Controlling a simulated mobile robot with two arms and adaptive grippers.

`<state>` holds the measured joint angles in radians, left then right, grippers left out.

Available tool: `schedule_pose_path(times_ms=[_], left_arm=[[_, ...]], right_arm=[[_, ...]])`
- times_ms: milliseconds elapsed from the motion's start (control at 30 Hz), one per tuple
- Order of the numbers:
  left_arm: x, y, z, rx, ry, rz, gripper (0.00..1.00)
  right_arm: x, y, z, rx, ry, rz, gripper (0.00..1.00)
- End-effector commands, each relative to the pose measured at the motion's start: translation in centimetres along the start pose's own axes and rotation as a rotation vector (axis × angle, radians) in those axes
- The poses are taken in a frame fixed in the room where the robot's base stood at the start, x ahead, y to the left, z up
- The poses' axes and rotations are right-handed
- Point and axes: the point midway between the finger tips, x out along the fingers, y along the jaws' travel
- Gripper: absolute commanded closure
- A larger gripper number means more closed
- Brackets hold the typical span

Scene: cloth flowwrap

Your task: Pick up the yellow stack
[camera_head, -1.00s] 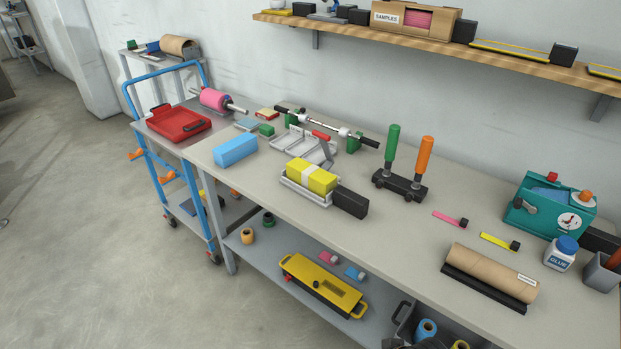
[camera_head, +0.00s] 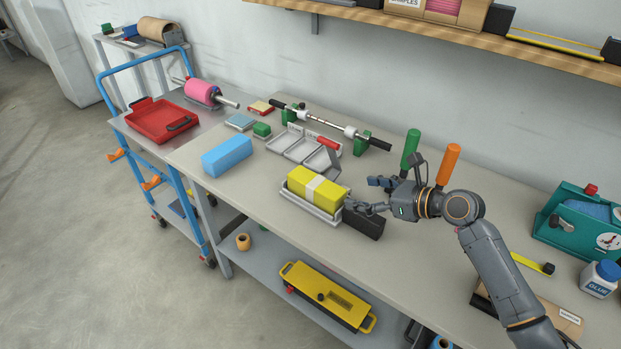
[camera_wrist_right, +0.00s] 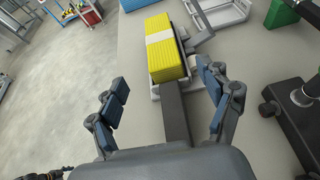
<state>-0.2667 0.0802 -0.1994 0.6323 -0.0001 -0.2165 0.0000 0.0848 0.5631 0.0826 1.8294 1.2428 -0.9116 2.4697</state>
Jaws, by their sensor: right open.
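The yellow stack (camera_head: 314,188) is a block with a white band around its middle. It lies in a shallow grey tray (camera_head: 309,207) on the workbench, with a black block (camera_head: 363,222) at the tray's right end. My right gripper (camera_head: 368,195) is open and empty, just right of the stack and above the black block.
A light blue block (camera_head: 228,156) lies left of the stack. A grey compartment tray (camera_head: 303,150) is behind it. A stand with green (camera_head: 411,148) and orange (camera_head: 448,164) handles rises behind my right gripper. A blue-framed cart with a red tray (camera_head: 162,121) adjoins the bench.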

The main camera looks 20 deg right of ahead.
Motion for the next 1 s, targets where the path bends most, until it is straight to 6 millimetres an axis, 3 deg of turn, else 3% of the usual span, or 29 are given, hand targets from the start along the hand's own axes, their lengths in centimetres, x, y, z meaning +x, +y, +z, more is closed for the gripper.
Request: schedule_pose_path(times_ms=[133, 300, 400, 533, 733, 1000], left_arm=[[-0.1, 0.3, 1.5, 0.0, -0.021, 0.003, 0.21], [-0.4, 0.9, 5.4, 0.0, -0.078, 0.011, 0.21], [-0.4, 1.0, 6.2, 0.0, -0.089, 0.012, 0.21], [-0.2, 0.8, 5.2, 0.0, -0.074, 0.01, 0.21], [0.0, 0.4, 2.0, 0.001, -0.026, 0.005, 0.21], [0.1, 0.5, 2.9, 0.001, -0.039, 0.006, 0.21]], right_arm=[[2.3, 0.0, 0.2, 0.01, -0.005, 0.002, 0.21], [5.8, 0.0, 0.2, 0.009, -0.003, 0.002, 0.21], [7.3, -0.1, 0.1, 0.007, -0.002, 0.001, 0.21], [8.3, 0.0, 0.1, 0.006, -0.001, 0.001, 0.21], [10.2, -0.5, 0.4, 0.005, -0.001, 0.001, 0.21], [13.4, -0.8, 0.5, 0.005, -0.001, 0.001, 0.21]])
